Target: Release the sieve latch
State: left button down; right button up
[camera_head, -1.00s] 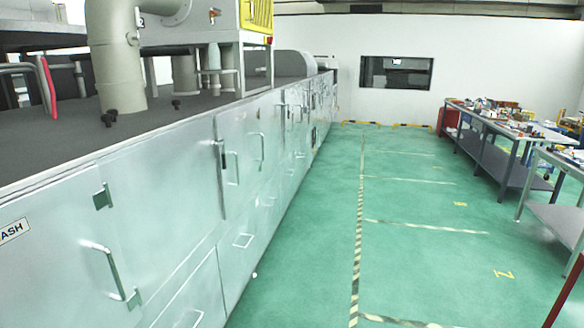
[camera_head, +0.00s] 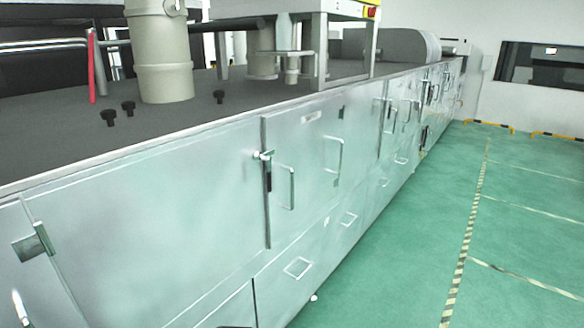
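A long pale metal cabinet (camera_head: 140,220) with several doors runs from the near left into the distance. A latch (camera_head: 265,168) with a dark handle sits at the left edge of one shut door (camera_head: 315,150), about mid-picture. Beside it are a bar handle (camera_head: 288,188) and another bar handle (camera_head: 334,155). A hinge-like metal bracket (camera_head: 35,243) is on the near left panel. I cannot tell from the picture which fitting is the sieve latch. Neither of my grippers is in view.
Green floor (camera_head: 420,240) with a striped line (camera_head: 466,230) lies clear to the right of the cabinet. On the dark cabinet top stand a thick beige pipe (camera_head: 160,60), black knobs (camera_head: 108,117) and a metal frame (camera_head: 320,50). A window (camera_head: 540,67) is in the far wall.

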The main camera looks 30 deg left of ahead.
aim_at(268, 170)
jog(key=i+l+u, duration=0.15)
jog(key=i+u, duration=0.3)
jog(key=i+l+u, duration=0.45)
jog(key=i, duration=0.15)
jog(key=i+l+u, duration=0.75)
jog(key=l+u, duration=0.15)
jog(key=l, duration=0.15)
